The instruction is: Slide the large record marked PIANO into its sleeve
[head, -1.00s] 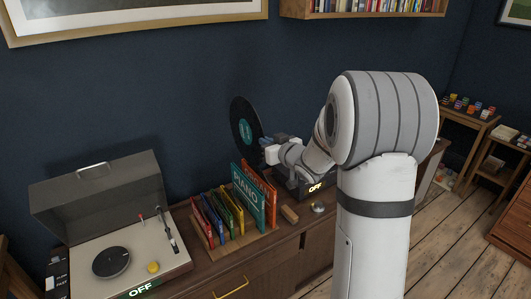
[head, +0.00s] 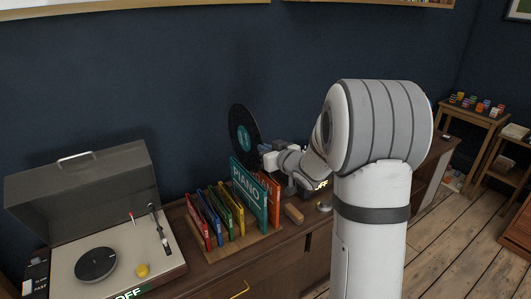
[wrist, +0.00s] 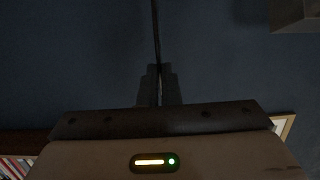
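A large black record with a teal label (head: 244,138) stands upright, edge-on to my gripper, in the head view. My gripper (head: 264,150) is at its right edge; in the wrist view the two fingers (wrist: 156,85) are close together on the record's thin dark edge (wrist: 155,35). The teal PIANO sleeve (head: 248,197) stands in a wooden rack, just below the record. The record's lower edge is hidden behind the sleeve's top, so I cannot tell whether it is inside the opening. The record label's writing is too small to read.
An orange sleeve (head: 272,192) stands right behind the PIANO sleeve. Several smaller coloured sleeves (head: 218,214) fill the rack's left part. An open turntable (head: 118,262) stands at the left. The dark wall is close behind.

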